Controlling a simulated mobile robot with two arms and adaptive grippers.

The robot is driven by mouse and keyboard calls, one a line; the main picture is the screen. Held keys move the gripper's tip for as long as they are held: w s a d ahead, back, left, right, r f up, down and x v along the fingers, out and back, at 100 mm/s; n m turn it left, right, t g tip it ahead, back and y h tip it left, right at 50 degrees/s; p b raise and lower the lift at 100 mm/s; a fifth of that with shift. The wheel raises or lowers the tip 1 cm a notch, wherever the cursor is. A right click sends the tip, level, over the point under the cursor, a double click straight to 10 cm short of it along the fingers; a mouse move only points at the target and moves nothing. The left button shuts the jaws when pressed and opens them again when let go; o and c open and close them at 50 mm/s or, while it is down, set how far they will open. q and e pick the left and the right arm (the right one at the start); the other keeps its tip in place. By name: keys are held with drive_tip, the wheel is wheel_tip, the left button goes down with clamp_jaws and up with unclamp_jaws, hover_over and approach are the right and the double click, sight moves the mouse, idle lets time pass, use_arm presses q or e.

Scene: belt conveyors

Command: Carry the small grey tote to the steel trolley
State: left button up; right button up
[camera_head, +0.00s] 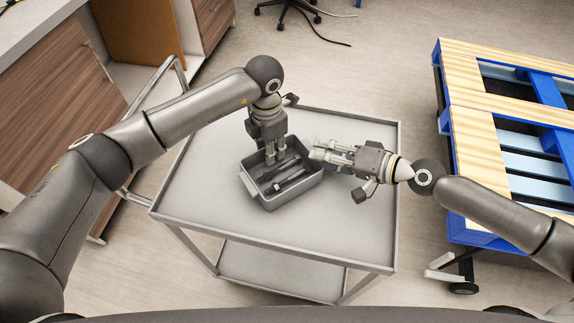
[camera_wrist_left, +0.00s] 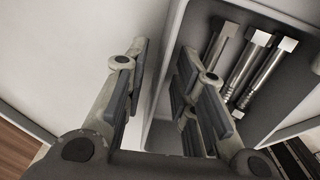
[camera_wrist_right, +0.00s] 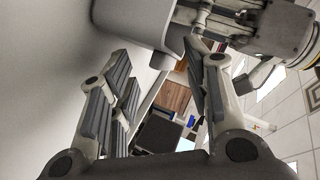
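The small grey tote (camera_head: 287,201) sits on the top shelf of the steel trolley (camera_head: 345,232), with several dark metal bolt-like parts (camera_head: 283,182) inside. In the left wrist view the tote wall (camera_wrist_left: 166,75) runs between the spread fingers of my left gripper (camera_wrist_left: 158,85). My left gripper (camera_head: 275,158) points down at the tote's far side and looks open. My right gripper (camera_head: 316,154) lies nearly level by the tote's right far corner, fingers toward it. In the right wrist view its fingers (camera_wrist_right: 155,85) are apart, and the tote (camera_wrist_right: 135,22) is at the top. Contact is unclear.
A blue-framed pallet with wooden slats (camera_head: 482,135) stands at the right. A wooden-front cabinet (camera_head: 75,75) is at the left, and a wheeled chair base (camera_head: 292,10) is at the back. The trolley top around the tote is clear.

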use_arm(q)
drive_tip(key=shift+a, duration=0.15)
use_arm(e)
drive_tip(key=shift+w+d, duration=0.1)
use_arm(q)
drive_tip(key=shift+r, duration=0.2)
use_arm(e)
drive_tip(key=shift+d, duration=0.15)
drive_tip(key=v, duration=1)
drive_tip(key=shift+f, duration=0.15)
use_arm(q)
wheel_tip(320, 180, up, 12)
drive_tip(key=shift+f, duration=0.25)
use_arm(e)
drive_tip(key=shift+v, duration=0.95)
use_arm(q)
drive_tip(key=shift+f, duration=0.1)
